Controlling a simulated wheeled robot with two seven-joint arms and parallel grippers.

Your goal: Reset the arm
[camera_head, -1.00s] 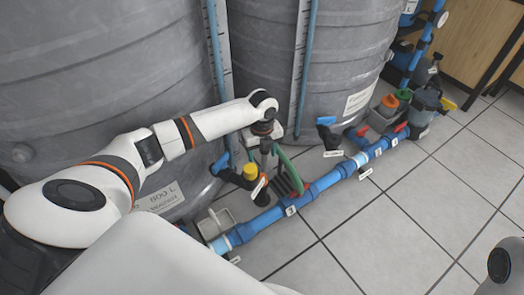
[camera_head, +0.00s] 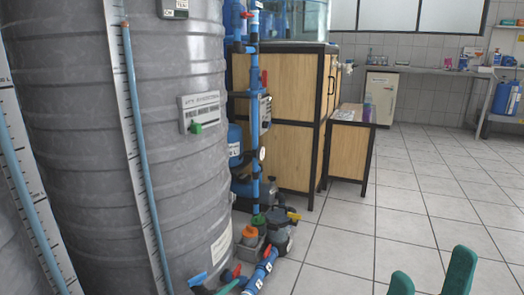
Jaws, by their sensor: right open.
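My right gripper (camera_head: 430,279) shows at the bottom right edge of the head view. Only its two green fingertips are visible, set apart with floor between them. They are open and hold nothing. The rest of my right arm is below the picture. My left arm and left gripper are out of view.
A large grey ribbed tank (camera_head: 75,150) fills the left. Blue pipes with valves (camera_head: 262,270) run along the floor at its foot. A grey pump (camera_head: 280,235) stands beside them. A wooden cabinet (camera_head: 290,150) and small side table (camera_head: 348,150) stand behind. The tiled floor (camera_head: 430,215) at right is clear.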

